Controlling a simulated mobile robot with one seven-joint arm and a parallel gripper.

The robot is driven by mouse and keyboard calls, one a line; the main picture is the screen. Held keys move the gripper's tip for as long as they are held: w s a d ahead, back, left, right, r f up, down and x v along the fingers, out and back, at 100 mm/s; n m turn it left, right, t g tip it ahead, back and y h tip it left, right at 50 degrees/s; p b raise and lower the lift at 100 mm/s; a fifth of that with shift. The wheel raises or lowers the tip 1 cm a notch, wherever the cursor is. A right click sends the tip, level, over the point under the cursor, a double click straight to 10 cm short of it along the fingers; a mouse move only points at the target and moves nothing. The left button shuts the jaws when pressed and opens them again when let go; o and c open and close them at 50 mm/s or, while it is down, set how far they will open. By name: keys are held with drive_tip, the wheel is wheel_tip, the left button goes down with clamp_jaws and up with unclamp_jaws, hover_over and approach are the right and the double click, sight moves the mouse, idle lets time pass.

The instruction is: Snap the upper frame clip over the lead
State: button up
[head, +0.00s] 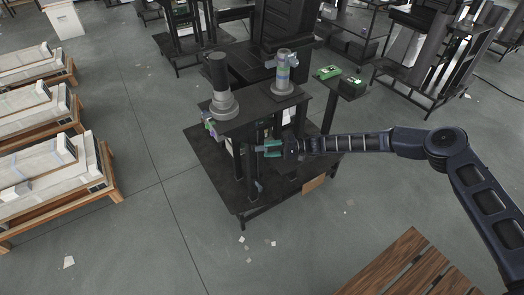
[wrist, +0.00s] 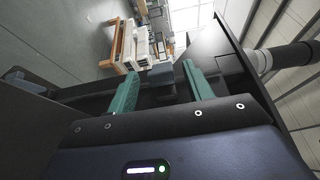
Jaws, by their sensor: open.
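My gripper (head: 266,148) reaches in from the right, below the top of the black frame stand (head: 262,112). In the wrist view my gripper (wrist: 160,78) shows two teal fingers set well apart. A small grey-blue block (wrist: 160,76) shows beyond and between the fingertips; I cannot tell whether it is the clip. Dark bars of the stand cross behind the fingers. Neither the upper frame clip nor the lead can be made out for sure in either view. I see nothing held between the fingers.
A dark column (head: 221,88) and a grey banded column (head: 283,72) stand on the stand's top. Green parts (head: 328,72) lie on a side shelf. Wooden racks with white boxes (head: 45,165) are at left, a slatted wooden table (head: 405,268) at lower right. Floor in front is mostly clear.

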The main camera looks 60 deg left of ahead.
sight(262, 150)
drive_tip(key=shift+x, duration=1.9)
drive_tip(key=c, duration=1)
